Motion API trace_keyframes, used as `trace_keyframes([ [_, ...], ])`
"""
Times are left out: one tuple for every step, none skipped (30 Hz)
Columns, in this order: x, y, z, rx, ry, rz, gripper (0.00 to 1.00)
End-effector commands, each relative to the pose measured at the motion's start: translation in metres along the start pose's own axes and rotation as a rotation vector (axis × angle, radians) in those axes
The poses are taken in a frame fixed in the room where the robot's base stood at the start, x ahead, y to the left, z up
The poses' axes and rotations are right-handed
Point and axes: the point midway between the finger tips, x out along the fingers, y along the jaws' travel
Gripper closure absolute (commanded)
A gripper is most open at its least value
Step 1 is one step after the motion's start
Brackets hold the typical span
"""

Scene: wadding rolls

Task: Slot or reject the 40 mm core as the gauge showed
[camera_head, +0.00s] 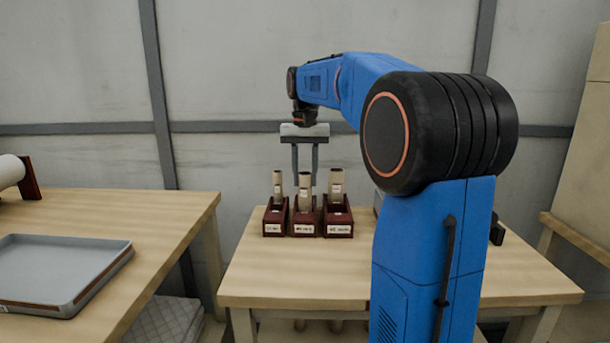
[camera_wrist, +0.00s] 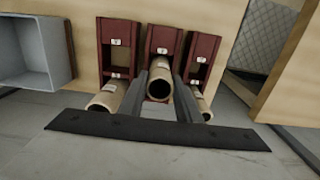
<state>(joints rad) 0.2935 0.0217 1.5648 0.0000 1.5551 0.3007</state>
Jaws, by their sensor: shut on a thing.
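Three dark red holders stand side by side on the far table, each with a small white label too small to read surely. A tan core (camera_head: 305,188) stands upright at the middle holder (camera_head: 305,220). My gripper (camera_head: 304,184) is shut on this core, its fingers on either side; the core's open top shows in the wrist view (camera_wrist: 160,76). I cannot tell how deep its hidden lower end sits. One more tan core (camera_head: 277,187) stands in the left holder (camera_head: 273,221), and another (camera_head: 336,184) in the right holder (camera_head: 338,221). Neither is touched by the gripper.
A grey bin (camera_wrist: 37,50) sits beside the holders in the wrist view, mostly hidden behind my arm in the head view. A grey tray (camera_head: 62,262) lies on the left table. The far table (camera_head: 300,272) is bare before the holders.

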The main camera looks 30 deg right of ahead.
Motion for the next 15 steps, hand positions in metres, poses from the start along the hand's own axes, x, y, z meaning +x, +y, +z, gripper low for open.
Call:
trace_keyframes([
  [-0.0001, 0.0, 0.0, 0.0, 0.0, 0.0, 0.82],
  [-0.0001, 0.0, 0.0, 0.0, 0.0, 0.0, 0.82],
  [-0.0001, 0.0, 0.0, 0.0, 0.0, 0.0, 0.82],
  [-0.0001, 0.0, 0.0, 0.0, 0.0, 0.0, 0.67],
  [-0.0001, 0.0, 0.0, 0.0, 0.0, 0.0, 0.6],
  [-0.0001, 0.0, -0.0001, 0.0, 0.0, 0.0, 0.51],
  [-0.0001, 0.0, -0.0001, 0.0, 0.0, 0.0, 0.48],
  [-0.0001, 0.0, 0.0, 0.0, 0.0, 0.0, 0.48],
  [-0.0001, 0.0, -0.0001, 0.0, 0.0, 0.0, 0.48],
  [-0.0001, 0.0, -0.0001, 0.0, 0.0, 0.0, 0.48],
  [-0.0001, 0.0, -0.0001, 0.0, 0.0, 0.0, 0.48],
  [-0.0001, 0.0, -0.0001, 0.0, 0.0, 0.0, 0.48],
  [-0.0001, 0.0, -0.0001, 0.0, 0.0, 0.0, 0.48],
  [-0.0001, 0.0, -0.0001, 0.0, 0.0, 0.0, 0.48],
  [-0.0004, 0.0, -0.0001, 0.0, 0.0, 0.0, 0.48],
])
